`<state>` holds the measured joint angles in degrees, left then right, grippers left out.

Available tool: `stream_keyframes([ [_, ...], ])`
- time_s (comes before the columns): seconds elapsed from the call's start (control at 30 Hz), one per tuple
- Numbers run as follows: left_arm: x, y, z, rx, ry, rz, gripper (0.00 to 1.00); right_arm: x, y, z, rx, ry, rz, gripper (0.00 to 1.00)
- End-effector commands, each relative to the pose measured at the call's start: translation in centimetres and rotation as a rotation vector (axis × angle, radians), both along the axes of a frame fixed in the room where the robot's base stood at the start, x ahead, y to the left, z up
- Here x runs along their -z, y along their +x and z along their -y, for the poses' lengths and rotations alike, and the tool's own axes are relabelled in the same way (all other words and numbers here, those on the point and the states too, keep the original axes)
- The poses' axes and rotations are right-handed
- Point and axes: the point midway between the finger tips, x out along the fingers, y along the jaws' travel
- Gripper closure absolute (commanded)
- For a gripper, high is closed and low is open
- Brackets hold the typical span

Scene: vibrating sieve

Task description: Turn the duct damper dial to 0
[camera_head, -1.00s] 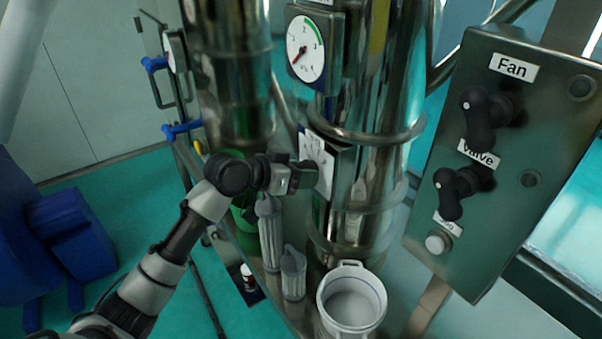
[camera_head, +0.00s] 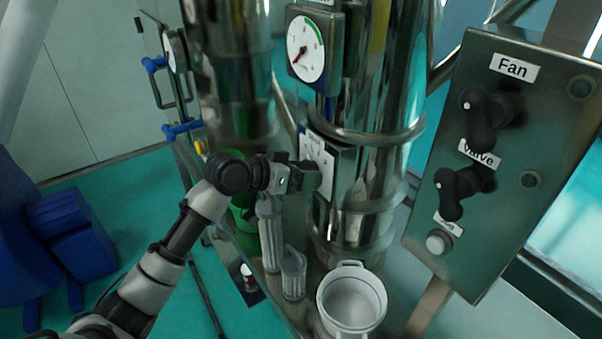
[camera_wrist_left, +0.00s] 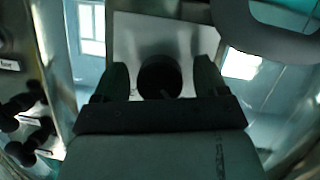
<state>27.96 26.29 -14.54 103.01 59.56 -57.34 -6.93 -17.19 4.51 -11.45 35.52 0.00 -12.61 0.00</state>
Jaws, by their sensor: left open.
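The duct damper dial shows as a dark round knob (camera_wrist_left: 160,80) in the left wrist view, in front of a pale metal plate (camera_wrist_left: 150,35). In the head view its white scale plate (camera_head: 318,150) is on the front of the steel duct; my gripper hides the knob and the scale is too small to read. My left gripper (camera_head: 312,178) is right in front of this plate. In the left wrist view its open fingers (camera_wrist_left: 161,80) are on either side of the knob. I cannot tell whether they touch it. My right gripper is not in view.
A round pressure gauge (camera_head: 306,48) is above the plate. A white pot (camera_head: 352,298) stands below on the bench, near clear cylinders (camera_head: 270,240). A control panel (camera_head: 500,170) with Fan and Valve knobs is at the right. Steel pipes stand close behind my gripper.

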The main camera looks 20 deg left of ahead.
Motion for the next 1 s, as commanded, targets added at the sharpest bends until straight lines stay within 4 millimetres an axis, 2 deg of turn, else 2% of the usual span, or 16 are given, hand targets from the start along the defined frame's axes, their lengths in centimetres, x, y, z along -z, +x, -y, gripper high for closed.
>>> stream_keyframes([
  [0.17,-0.2,-0.7,-0.8,0.000,0.002,0.003,0.27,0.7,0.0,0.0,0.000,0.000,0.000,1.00],
  [0.4,-1.5,-3.9,-3.7,0.000,0.006,0.003,0.27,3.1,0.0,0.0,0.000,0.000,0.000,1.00],
  [0.63,-3.2,-6.4,-6.2,-0.002,0.003,0.003,0.27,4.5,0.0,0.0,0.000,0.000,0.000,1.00],
  [0.8,-3.8,-7.2,-6.9,-0.001,0.001,-0.001,0.27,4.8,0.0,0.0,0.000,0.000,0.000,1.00],
  [1.0,-4.0,-7.3,-7.0,0.000,0.000,-0.001,0.27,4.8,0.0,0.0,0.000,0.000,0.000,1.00],
])
